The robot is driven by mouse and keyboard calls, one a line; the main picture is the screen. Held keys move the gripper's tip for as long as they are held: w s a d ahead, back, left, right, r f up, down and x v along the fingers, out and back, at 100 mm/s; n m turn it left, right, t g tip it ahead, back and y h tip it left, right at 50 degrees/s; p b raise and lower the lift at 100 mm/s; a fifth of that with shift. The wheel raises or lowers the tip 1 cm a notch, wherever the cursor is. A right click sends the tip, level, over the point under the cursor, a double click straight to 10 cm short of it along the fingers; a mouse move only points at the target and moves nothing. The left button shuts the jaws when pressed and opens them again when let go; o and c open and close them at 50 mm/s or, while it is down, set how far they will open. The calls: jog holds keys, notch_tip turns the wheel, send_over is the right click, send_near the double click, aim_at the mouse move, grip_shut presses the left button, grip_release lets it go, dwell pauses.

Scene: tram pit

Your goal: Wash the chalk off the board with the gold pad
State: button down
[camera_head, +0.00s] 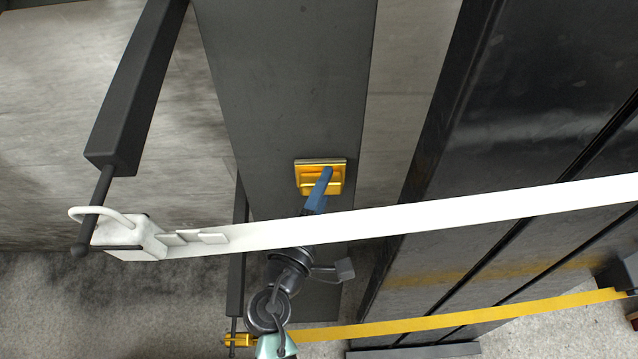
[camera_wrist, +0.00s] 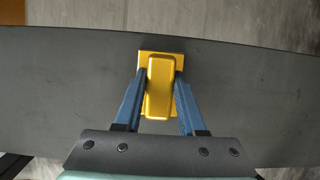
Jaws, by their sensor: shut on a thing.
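The gold pad (camera_head: 307,172) has a flat square base and a raised grip bar. It lies against the dark grey board (camera_head: 285,70), though I cannot tell for sure whether they touch. My gripper (camera_head: 326,178) has its blue fingers on the pad's bar. In the wrist view, both fingers of my gripper (camera_wrist: 160,76) close on the bar of the gold pad (camera_wrist: 160,98) from either side. The board (camera_wrist: 70,85) fills the middle of that view. I can make out only faint specks on it, no clear chalk marks. The pad hides the patch beneath it.
A white belt (camera_head: 430,220) with a white end block (camera_head: 128,240) crosses in front of my arm. A yellow belt (camera_head: 450,316) runs lower down. A dark post (camera_head: 135,90) stands at the left, and dark panels (camera_head: 530,120) stand at the right.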

dwell(0.3)
jog(key=shift+w+r+p, duration=0.2)
jog(key=shift+r+p, duration=0.85)
jog(key=shift+r, duration=0.15)
jog(key=shift+w+f, duration=0.1)
jog(key=shift+a+b, duration=1.35)
jog(key=shift+a, duration=4.2)
